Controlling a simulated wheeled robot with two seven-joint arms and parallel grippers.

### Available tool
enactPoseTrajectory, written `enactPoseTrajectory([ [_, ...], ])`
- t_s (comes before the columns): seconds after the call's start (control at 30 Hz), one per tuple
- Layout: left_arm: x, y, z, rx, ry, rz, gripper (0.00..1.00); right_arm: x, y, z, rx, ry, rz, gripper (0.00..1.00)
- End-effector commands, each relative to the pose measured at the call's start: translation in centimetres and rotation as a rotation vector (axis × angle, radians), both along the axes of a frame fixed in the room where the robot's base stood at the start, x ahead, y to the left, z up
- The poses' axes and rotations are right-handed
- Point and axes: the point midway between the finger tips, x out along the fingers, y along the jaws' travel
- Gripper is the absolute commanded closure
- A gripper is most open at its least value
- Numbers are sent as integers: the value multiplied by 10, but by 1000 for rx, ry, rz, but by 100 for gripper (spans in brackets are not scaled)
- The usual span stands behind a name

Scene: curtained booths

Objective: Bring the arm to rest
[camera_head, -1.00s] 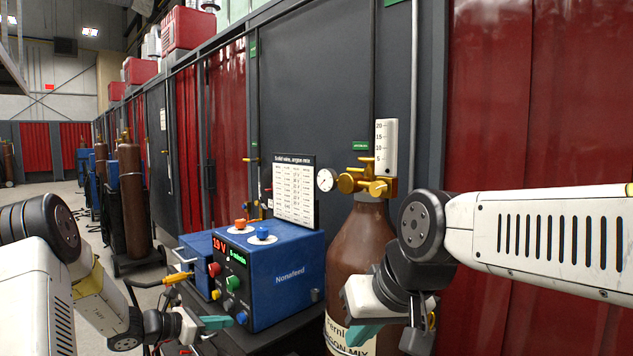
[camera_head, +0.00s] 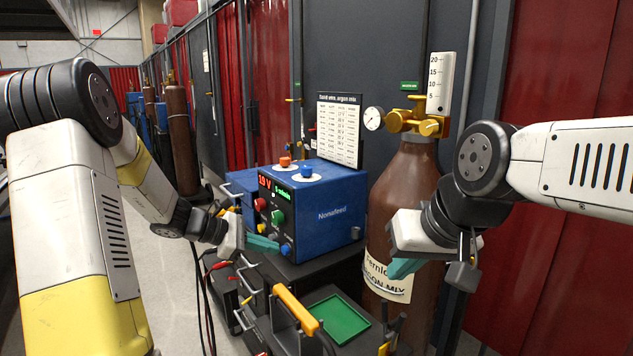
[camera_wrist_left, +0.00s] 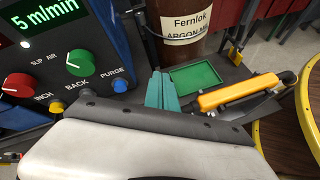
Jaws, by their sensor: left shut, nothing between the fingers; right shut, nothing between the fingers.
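My left arm reaches in from the left. Its gripper (camera_head: 262,244) has teal fingers, shut and empty, close in front of the lower part of the blue wire feeder (camera_head: 325,212). In the left wrist view the shut teal fingers (camera_wrist_left: 161,90) point towards the brown gas cylinder (camera_wrist_left: 187,22), beside the feeder's panel with its red, green and blue knobs. My right arm comes in from the right. Its gripper (camera_head: 402,268) is shut and empty in front of the brown cylinder (camera_head: 398,190), overlapping its label in the picture; I cannot tell whether they touch.
A cart below the feeder holds a green tray (camera_head: 340,318) and a yellow-handled bar (camera_head: 296,309). A gauge (camera_head: 373,118) and brass regulator (camera_head: 419,123) top the cylinder. A settings chart (camera_head: 340,130) stands behind the feeder. Cables hang at the cart's left, above open floor.

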Motion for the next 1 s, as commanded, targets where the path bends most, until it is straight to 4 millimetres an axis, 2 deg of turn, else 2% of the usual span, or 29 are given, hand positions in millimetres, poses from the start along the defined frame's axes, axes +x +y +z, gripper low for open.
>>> enactPoseTrajectory([
  [0.03, -16, -7, 16, 65, -53, -64, 100, 0, 0, 0, 0, 0, 0, 100],
  [0.1, -38, -14, 30, 155, -119, -155, 100, 0, 0, 0, 0, 0, 0, 100],
  [0.4, -131, -21, 78, 537, -415, -518, 100, 0, 0, 0, 0, 0, 0, 100],
  [0.7, -211, 1, 106, 922, -712, -835, 100, 0, 0, 0, 0, 0, 0, 100],
  [0.83, -237, 15, 114, 1078, -828, -949, 100, 0, 0, 0, 0, 0, 0, 100],
  [1.0, -258, 30, 120, 1228, -932, -1048, 100, 0, 0, 0, 0, 0, 0, 100],
])
